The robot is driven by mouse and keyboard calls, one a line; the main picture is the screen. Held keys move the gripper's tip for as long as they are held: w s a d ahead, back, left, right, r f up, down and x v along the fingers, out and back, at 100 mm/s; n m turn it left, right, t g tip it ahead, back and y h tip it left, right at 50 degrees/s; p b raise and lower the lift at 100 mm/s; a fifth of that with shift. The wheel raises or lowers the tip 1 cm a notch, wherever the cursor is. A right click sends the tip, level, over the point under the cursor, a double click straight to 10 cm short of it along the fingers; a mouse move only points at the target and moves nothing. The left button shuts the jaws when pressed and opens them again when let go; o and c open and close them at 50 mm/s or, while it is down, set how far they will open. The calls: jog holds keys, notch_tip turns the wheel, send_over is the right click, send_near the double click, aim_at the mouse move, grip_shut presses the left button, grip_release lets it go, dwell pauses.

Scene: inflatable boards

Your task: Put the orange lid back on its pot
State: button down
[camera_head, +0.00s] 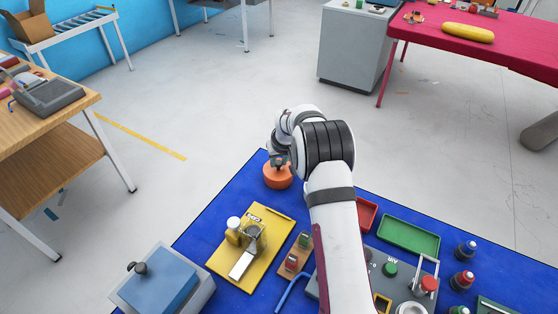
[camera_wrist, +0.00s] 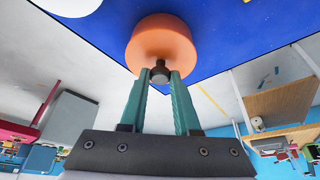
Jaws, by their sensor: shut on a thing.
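The orange lid (camera_head: 277,178) is at the far corner of the blue mat in the head view. My gripper (camera_head: 280,162) is above it. In the wrist view the lid (camera_wrist: 162,38) is a round orange piece with a dark knob (camera_wrist: 158,72). The two green fingers of my gripper (camera_wrist: 160,78) are closed on this knob. I cannot tell whether the lid touches anything beneath it. I cannot clearly make out its pot in either view; the lid or my arm may hide it.
The blue mat (camera_head: 215,217) holds a yellow board (camera_head: 262,261) with a clamp, a blue box with a dark knob (camera_head: 160,285), a green tray (camera_head: 408,236) and a red tray (camera_head: 366,214). My arm hides part of the mat. A wooden table (camera_head: 60,118) stands left.

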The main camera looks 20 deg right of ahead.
dwell(0.4)
jog(key=shift+c, duration=0.4)
grip_release()
jog(key=shift+r, duration=3.55)
